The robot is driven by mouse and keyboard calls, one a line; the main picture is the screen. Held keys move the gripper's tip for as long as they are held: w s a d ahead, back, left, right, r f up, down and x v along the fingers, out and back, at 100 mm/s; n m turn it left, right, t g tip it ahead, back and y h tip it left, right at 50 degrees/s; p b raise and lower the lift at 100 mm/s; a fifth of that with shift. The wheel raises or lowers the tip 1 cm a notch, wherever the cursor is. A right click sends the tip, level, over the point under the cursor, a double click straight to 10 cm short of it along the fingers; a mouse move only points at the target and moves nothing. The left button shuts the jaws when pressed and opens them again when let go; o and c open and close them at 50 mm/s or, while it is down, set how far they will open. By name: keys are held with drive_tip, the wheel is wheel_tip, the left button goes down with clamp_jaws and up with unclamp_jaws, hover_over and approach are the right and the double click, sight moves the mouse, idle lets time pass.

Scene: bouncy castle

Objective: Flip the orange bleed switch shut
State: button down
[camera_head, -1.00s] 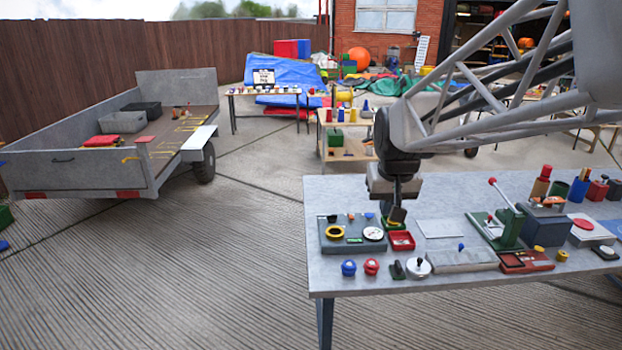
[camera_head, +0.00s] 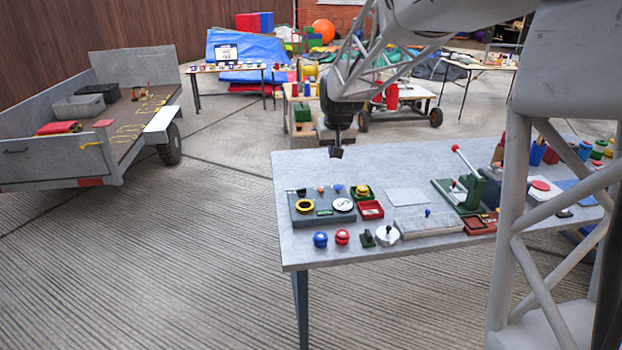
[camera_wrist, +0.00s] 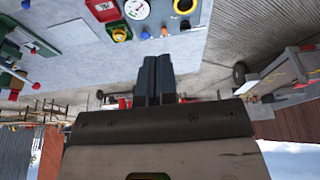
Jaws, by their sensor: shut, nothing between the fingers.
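A dark grey panel (camera_head: 312,215) lies at the left of the grey table. It carries a yellow ring, a white dial and a small orange piece (camera_head: 320,189) at its back edge, which looks like the bleed switch. The orange piece also shows in the wrist view (camera_wrist: 164,31), between a blue and a black piece. It is too small to tell which way the switch is set. My gripper (camera_head: 336,152) is above the table's far edge, behind the panel and apart from it. Its fingers (camera_wrist: 158,60) are shut and empty in the wrist view.
A red tray (camera_head: 370,210) and a green tray (camera_head: 362,192) with a yellow piece sit right of the panel. Blue (camera_head: 321,240) and red (camera_head: 342,237) knobs stand in front. A green lever press (camera_head: 465,190) stands further right. A trailer (camera_head: 110,130) is at left.

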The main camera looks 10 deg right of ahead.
drive_tip(key=w+f, duration=0.6)
drive_tip(key=w, duration=0.5)
drive_tip(key=w+d+f, duration=0.1)
drive_tip(key=w+f, duration=0.6)
drive_tip(key=w, duration=0.3)
drive_tip(key=shift+w+f, duration=0.25)
drive_tip(key=shift+w, duration=0.15)
drive_tip(key=shift+f, duration=0.1)
hover_over(320, 190)
wheel_tip(320, 190, down, 9)
drive_tip(key=shift+s+a+f, duration=0.15)
drive_tip(key=shift+s+f, duration=0.25)
drive_tip(key=shift+f, duration=0.2)
drive_tip(key=shift+s+f, duration=0.2)
drive_tip(key=shift+f, duration=0.25)
drive_tip(key=shift+s+f, duration=0.45)
drive_tip(key=shift+f, duration=0.4)
